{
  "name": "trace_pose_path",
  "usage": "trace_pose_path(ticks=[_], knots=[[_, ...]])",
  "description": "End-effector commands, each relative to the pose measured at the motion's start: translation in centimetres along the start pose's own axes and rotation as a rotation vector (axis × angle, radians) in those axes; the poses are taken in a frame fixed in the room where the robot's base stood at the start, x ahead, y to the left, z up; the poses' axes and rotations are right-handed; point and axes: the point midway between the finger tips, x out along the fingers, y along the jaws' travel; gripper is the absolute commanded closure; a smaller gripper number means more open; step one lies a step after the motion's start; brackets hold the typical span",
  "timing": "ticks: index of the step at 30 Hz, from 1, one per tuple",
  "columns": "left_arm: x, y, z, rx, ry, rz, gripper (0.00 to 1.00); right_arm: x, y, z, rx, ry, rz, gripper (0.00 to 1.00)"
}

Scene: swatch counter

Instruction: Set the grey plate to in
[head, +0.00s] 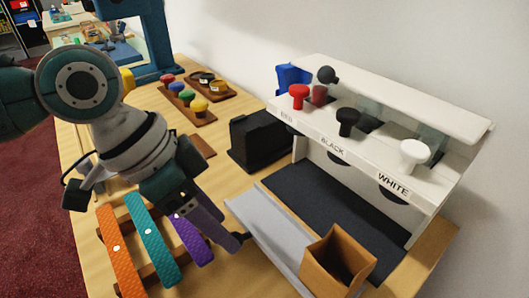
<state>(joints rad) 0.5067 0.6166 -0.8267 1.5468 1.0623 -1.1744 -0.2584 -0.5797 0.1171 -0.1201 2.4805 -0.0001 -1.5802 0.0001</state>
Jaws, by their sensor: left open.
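The grey plate (262,226) is a long, light grey strip along the front of the white dispenser stand, beside the dark floor (330,222) of its bay. It runs from centre to lower right. An open brown box (318,272) stands at its lower right end and hides part of it. My left gripper (238,240) points down to the right, with a dark fingertip close to the plate's left edge. I cannot tell whether it touches the plate. It is open, and I see nothing held in it. My right gripper is not in view.
The white stand (362,170) carries red, black and white knobs above labels. A black holder (258,140) stands left of it. Orange (118,255), teal (152,245) and purple (190,238) straps lie on a rack close under my left arm. Coloured knobs on wooden trays sit farther back.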

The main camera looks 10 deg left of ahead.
Motion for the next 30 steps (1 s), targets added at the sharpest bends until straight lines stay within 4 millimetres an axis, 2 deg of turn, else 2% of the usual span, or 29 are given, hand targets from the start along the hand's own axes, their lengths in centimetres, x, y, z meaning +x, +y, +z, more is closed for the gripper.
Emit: trace_pose_path(ticks=[1,6,16,30], knots=[[1.0,0.1,0.1,0.0,-0.002,0.003,0.41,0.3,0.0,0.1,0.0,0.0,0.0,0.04],[2.6,0.0,0.0,0.0,-0.001,0.0,0.41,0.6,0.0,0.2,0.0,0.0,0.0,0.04],[2.9,0.0,0.0,0.001,0.0,0.0,0.42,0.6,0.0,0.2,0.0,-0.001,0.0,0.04],[2.9,0.0,0.0,0.0,-0.001,0.0,0.95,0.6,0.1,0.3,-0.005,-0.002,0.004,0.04]])
